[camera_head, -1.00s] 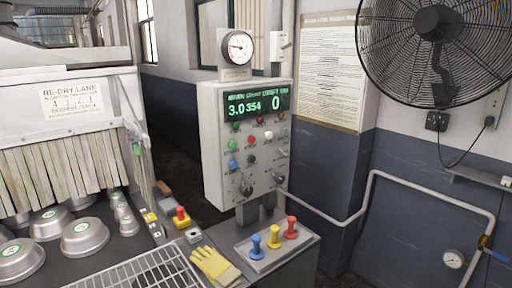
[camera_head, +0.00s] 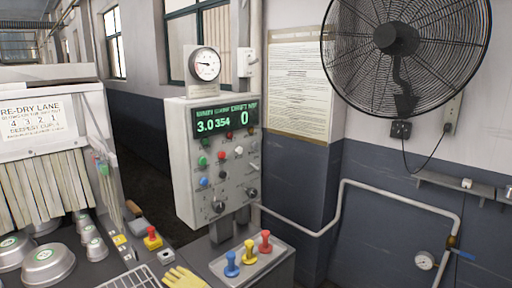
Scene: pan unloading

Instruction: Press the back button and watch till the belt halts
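A grey control box (camera_head: 183,160) stands at centre, its green display (camera_head: 226,121) reading about 3.0, 354 and 0. Below the display are small green, red, white, blue and black buttons (camera_head: 221,155) and dark knobs (camera_head: 218,206). In front of the box, a tray (camera_head: 262,262) holds a blue (camera_head: 231,264), a yellow (camera_head: 250,251) and a red (camera_head: 265,241) plunger-like knob. A red button on a yellow base (camera_head: 152,238) sits to the left. Which one is the back button, I cannot tell. Metal pans (camera_head: 48,264) lie at lower left; the belt surface is mostly hidden. Neither gripper shows.
A strip curtain (camera_head: 40,188) hangs under the re-dry lane machine (camera_head: 50,95). A yellow glove (camera_head: 182,278) and a wire rack (camera_head: 130,280) lie at the front edge. A round gauge (camera_head: 205,64) tops the box. A large fan (camera_head: 400,45) and pipe (camera_head: 395,190) are at right.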

